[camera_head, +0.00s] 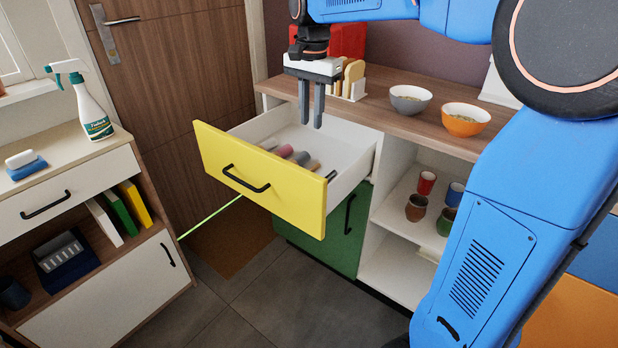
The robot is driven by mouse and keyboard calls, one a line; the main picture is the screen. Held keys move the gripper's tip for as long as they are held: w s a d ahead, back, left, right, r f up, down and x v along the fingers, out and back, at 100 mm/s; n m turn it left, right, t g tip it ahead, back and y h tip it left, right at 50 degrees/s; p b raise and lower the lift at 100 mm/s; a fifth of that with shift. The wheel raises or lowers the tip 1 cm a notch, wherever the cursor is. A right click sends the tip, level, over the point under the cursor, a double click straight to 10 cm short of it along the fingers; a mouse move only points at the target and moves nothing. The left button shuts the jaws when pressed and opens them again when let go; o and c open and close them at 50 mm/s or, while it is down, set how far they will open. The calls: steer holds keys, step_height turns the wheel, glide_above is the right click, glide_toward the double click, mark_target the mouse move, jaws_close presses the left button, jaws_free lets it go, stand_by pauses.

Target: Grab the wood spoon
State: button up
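My gripper (311,124) points down above the open drawer (345,160), which has a yellow front (262,192). Its two fingers are apart with nothing between them. Several small items lie low in the drawer, partly hidden by its front. One is a pinkish piece (284,151), one is grey (299,158), and one is brownish (313,166). I cannot tell whether any of them is the wood spoon. The gripper is above these items, not touching them.
The wooden counter (385,95) holds a grey bowl (410,99), an orange bowl (465,119) and a white rack (346,90) with tan boards. Cups stand on the open shelf below. A spray bottle (92,110) stands on the left cabinet. Floor is clear between the cabinets.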

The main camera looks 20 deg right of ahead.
steer(key=w+a, duration=0.1)
steer(key=w, duration=0.1)
glide_toward(306, 167)
steer(key=shift+m, duration=0.4)
steer(key=s, duration=0.1)
steer(key=s+a, duration=0.1)
steer(key=s, duration=0.1)
steer(key=s+f, duration=0.1)
steer(key=shift+s+a, duration=0.25)
steer(key=shift+w+d+f, duration=0.1)
steer(key=shift+d+f, duration=0.05)
steer(key=shift+f, duration=2.55)
steer(key=shift+c, duration=0.7)
jaws_close()
